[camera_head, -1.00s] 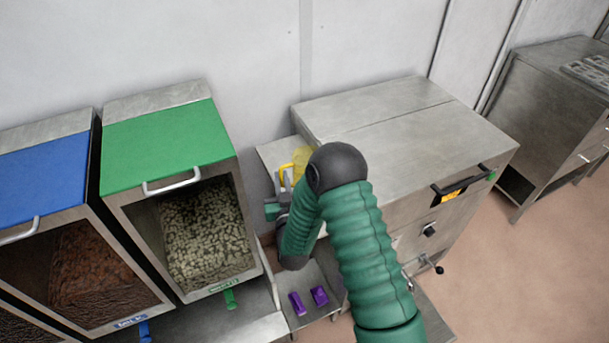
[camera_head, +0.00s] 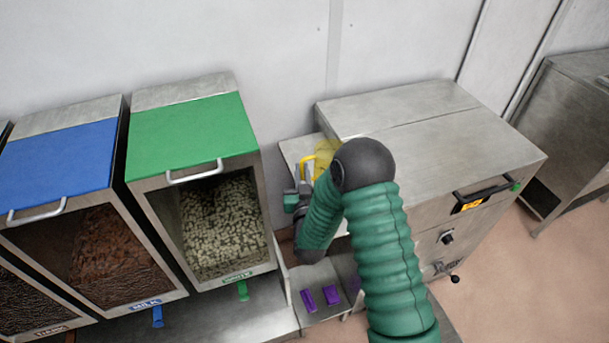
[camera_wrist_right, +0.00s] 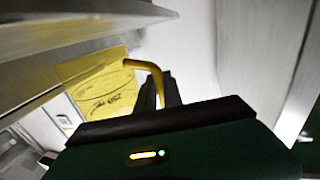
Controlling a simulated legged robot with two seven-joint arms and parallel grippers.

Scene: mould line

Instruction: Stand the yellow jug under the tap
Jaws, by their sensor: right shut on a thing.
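The yellow jug (camera_head: 328,150) is see-through and stands by the left side of the steel machine, partly hidden by my right arm. In the right wrist view its marked wall (camera_wrist_right: 105,92) and yellow handle (camera_wrist_right: 150,70) show. My right gripper (camera_head: 299,192) is shut on the jug's handle; in the wrist view the handle comes down to the dark fingers (camera_wrist_right: 166,92). The jug's base is hidden, so I cannot tell whether it touches the surface below. A small black-knobbed lever (camera_head: 454,278), possibly the tap's, shows low on the machine front. My left gripper is out of view.
The steel machine (camera_head: 430,120) stands right of the jug. Bins with green (camera_head: 190,135) and blue (camera_head: 60,165) lids stand to the left. Two purple pieces (camera_head: 307,299) lie on a low steel shelf. Bare floor (camera_head: 530,270) is at the right.

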